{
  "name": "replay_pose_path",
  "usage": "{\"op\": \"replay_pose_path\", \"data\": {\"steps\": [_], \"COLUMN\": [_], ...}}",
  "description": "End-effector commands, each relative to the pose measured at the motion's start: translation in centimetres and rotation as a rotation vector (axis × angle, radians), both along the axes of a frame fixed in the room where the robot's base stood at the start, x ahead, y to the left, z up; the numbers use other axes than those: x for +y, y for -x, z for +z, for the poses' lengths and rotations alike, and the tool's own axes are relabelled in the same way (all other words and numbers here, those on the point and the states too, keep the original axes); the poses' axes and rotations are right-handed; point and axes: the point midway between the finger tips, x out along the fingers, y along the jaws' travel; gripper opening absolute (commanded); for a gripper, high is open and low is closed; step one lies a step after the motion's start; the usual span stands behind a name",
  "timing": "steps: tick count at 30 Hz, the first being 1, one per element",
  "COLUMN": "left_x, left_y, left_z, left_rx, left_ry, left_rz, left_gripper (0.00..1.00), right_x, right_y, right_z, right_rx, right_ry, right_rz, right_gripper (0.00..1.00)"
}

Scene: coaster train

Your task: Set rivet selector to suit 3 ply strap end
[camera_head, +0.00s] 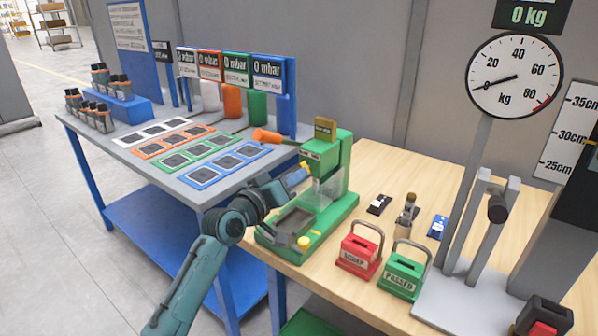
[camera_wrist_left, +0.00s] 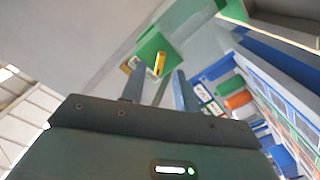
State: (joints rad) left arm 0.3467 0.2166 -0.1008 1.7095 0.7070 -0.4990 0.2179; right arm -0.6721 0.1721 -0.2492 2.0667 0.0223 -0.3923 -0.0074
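The green riveting machine (camera_head: 340,165) stands on the left end of the wooden bench. A small yellow part, which looks like its selector lever (camera_head: 305,168), shows on its left side. My left gripper (camera_head: 293,182) is close to that side, with its fingers partly hard to make out. In the left wrist view, the two fingers (camera_wrist_left: 159,78) are apart with nothing gripped. The yellow lever (camera_wrist_left: 160,63) on the green machine (camera_wrist_left: 155,46) lines up with the gap between the fingertips. I cannot tell if they touch it. The selector's markings are not readable. My right gripper is not in view.
A red box (camera_head: 358,252) and a green box (camera_head: 403,272), both with handles, stand right of the machine. A grey tester with a kg dial (camera_head: 514,75) stands farther right. A blue table (camera_head: 190,190) with coloured mats is at left. An orange-handled part (camera_head: 267,136) sits behind my gripper.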

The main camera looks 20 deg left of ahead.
Motion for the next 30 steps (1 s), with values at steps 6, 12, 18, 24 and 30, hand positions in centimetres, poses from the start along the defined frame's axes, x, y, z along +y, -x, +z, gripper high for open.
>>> {"op": "replay_pose_path", "data": {"steps": [6, 12, 18, 24, 30], "left_x": [-0.8, -1.0, -1.0, -1.0, -1.0], "left_y": [-2.3, -2.7, -2.7, -2.6, -2.7], "left_z": [0.0, 0.0, 0.0, 0.0, 0.0], "left_rx": [0.0, 0.0, 0.0, 0.0, 0.0], "left_ry": [0.0, -0.001, -0.001, 0.0, 0.0], "left_rz": [0.0, 0.0, 0.0, 0.0, 0.0], "left_gripper": [0.31, 0.31, 0.28, 0.12, 0.0], "right_x": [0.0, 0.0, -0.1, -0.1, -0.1], "right_y": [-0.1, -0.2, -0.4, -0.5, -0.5], "right_z": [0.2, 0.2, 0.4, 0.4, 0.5], "right_rx": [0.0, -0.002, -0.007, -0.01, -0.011], "right_ry": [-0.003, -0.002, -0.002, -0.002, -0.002], "right_rz": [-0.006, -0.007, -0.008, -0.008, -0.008], "right_gripper": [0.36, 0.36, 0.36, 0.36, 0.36]}}
